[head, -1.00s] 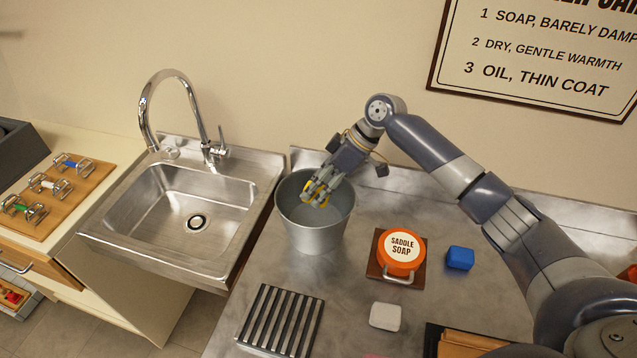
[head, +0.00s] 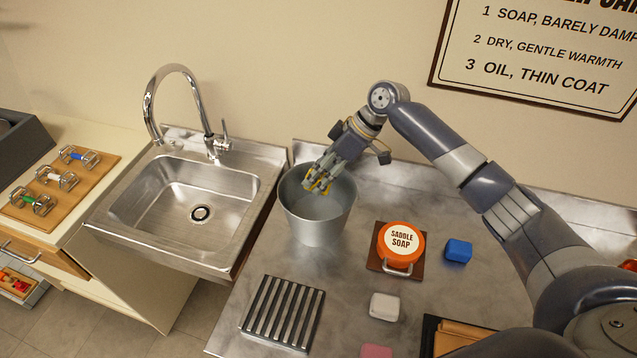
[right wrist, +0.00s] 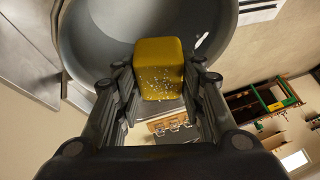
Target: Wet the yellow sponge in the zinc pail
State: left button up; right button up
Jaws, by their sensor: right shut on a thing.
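The zinc pail (head: 318,230) stands upright on the metal counter, right of the sink. My right gripper (head: 320,187) reaches down over the pail's mouth, its fingertips within the outline of the rim. It is shut on the yellow sponge (right wrist: 158,65), which is gripped between the fingers in the right wrist view, with pale specks on its face. In the head view only small yellow bits show between the fingers. The grey pail wall (right wrist: 95,35) curves around the sponge in the wrist view. I cannot tell whether the sponge touches water. My left gripper is out of view.
A saddle soap tin (head: 401,243) sits right of the pail, near a blue block (head: 458,251). A white block (head: 385,307), a pink block (head: 376,351) and a slatted rack (head: 283,313) lie in front. The sink (head: 190,205) and its faucet are at left.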

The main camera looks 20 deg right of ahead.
aim_at(308, 174)
jog(key=shift+r+p, duration=2.1)
jog(key=shift+r, duration=0.45)
notch_tip(308, 174, up, 4)
jog(key=p, duration=0.4)
jog(key=shift+r, duration=0.1)
dwell(0.4)
jog(key=shift+s+a+f+b, duration=0.1)
jog(key=shift+s+f+b, duration=0.25)
jog(key=shift+f+b, duration=0.2)
jog(key=s+d+f+m+t+h+b, duration=0.1)
jog(key=s+f+m+t+h+b, duration=0.2)
jog(key=s+m+b, duration=0.6)
jog(key=s+f+t+b, duration=0.1)
jog(key=s+b, duration=0.3)
jog(key=shift+s+f+m+t, duration=0.15)
jog(key=shift+f+m+t, duration=0.15)
jog(key=shift+m, duration=0.1)
